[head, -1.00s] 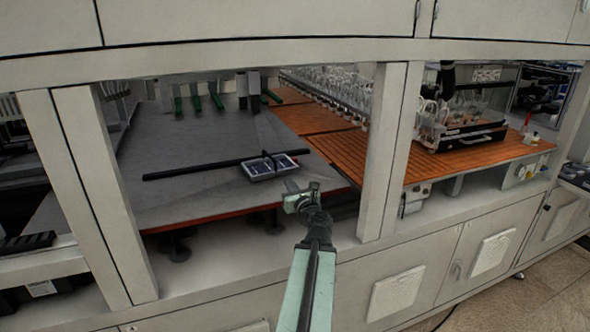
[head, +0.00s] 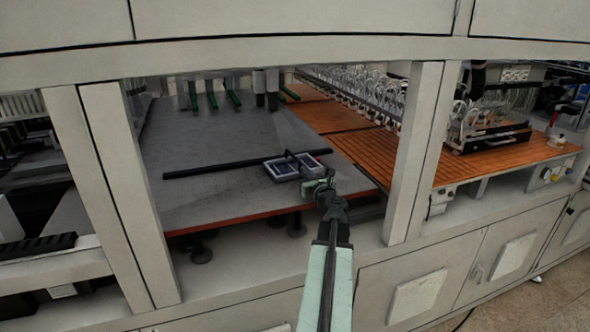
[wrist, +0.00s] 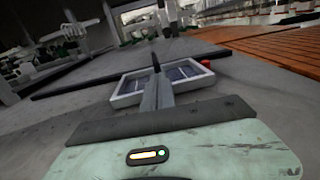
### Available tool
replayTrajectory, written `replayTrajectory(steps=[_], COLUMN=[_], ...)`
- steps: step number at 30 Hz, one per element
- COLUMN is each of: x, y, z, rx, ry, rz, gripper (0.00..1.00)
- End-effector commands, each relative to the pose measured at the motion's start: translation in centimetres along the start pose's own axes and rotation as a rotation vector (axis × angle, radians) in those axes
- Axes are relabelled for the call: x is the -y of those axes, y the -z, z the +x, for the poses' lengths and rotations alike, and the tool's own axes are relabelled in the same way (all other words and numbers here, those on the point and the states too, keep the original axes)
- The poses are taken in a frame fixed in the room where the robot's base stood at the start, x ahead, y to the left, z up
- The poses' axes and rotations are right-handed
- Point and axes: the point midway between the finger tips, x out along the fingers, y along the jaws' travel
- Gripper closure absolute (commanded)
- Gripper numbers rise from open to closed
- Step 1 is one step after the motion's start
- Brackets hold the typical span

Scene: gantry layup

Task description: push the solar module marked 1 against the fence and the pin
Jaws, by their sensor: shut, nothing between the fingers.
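The solar module (head: 283,169) is a flat white-framed piece with dark blue cells on the grey table. It also shows in the wrist view (wrist: 128,88), partly hidden by my fingers; its number is not readable. The long black bar, the fence (head: 215,169), runs just behind it; I cannot tell if they touch. A thin dark upright piece (wrist: 155,62) shows at the module's middle. A small red-orange piece (wrist: 206,63) is at its far right corner; I cannot tell which is the pin. My gripper (head: 311,186) is shut and empty, at the module's near side.
The grey table (head: 215,125) is clear left of the module. Orange slatted boards (head: 350,147) lie to the right. A pale frame post (head: 415,150) stands right of my arm, another (head: 125,190) at the left. Green-tipped posts (head: 212,100) stand at the back.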

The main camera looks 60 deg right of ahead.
Motion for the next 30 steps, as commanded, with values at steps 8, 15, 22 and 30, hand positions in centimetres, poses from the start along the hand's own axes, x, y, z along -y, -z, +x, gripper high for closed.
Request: replayTrajectory(steps=[8, 15, 22, 30], x=[0.3, 0.1, 0.1, 0.0], y=[0.0, 0.0, 0.0, 0.0], z=[1.1, 1.1, 3.0, 2.9], rx=[0.000, 0.000, 0.000, 0.000], ry=[-0.002, -0.004, -0.004, -0.005], rz=[0.000, 0.000, 0.000, -0.001], gripper=[1.00, 1.00, 1.00, 1.00])
